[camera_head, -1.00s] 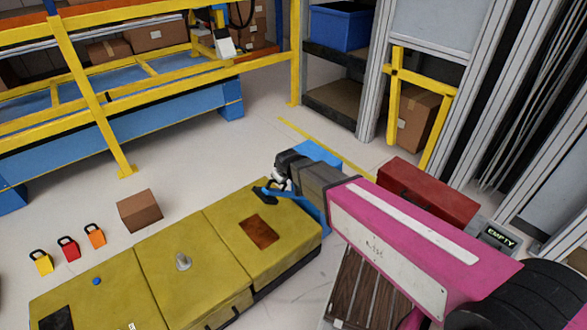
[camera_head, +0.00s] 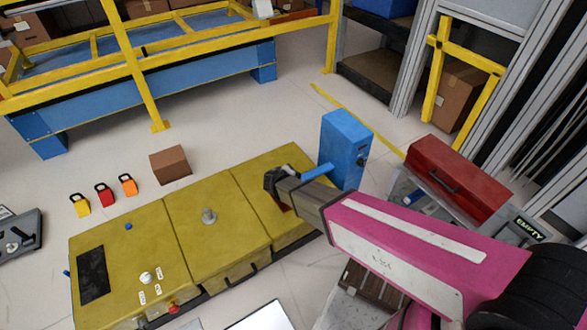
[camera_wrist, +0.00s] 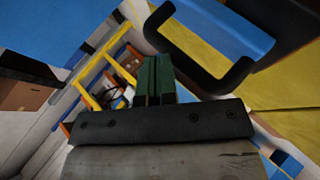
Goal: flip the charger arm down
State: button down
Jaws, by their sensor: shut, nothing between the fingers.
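The blue charger box (camera_head: 343,148) stands behind the right end of the yellow module (camera_head: 213,232). Its blue charger arm (camera_head: 317,172) sticks out to the left from the box, and its far end is hidden behind my gripper. My gripper (camera_head: 272,181) is over the module's right section. In the wrist view my green fingers (camera_wrist: 155,79) are closed together and empty. A black loop handle (camera_wrist: 232,78) is just right of the fingers, below a blue surface that looks like the charger arm (camera_wrist: 232,22). I cannot tell whether fingers and handle touch.
A knob (camera_head: 209,215) rises from the module's middle section. A brown box (camera_head: 170,164) and several colored padlocks (camera_head: 104,195) lie on the floor behind it. A red toolbox (camera_head: 457,178) stands right of the charger box. Yellow railings (camera_head: 130,75) run behind.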

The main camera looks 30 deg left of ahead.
jog(key=shift+s+a+f, duration=0.1)
jog(key=shift+s+f, duration=0.1)
jog(key=shift+f, duration=0.45)
jog(key=shift+s+a+f, duration=0.1)
jog(key=shift+s+f, duration=0.05)
jog(key=shift+f, duration=0.6)
jog(key=s+d+r, duration=0.1)
jog(key=s+r, duration=0.7)
jog(key=r, duration=0.3)
jog(key=shift+s+d, duration=0.2)
jog(key=shift+s, duration=0.05)
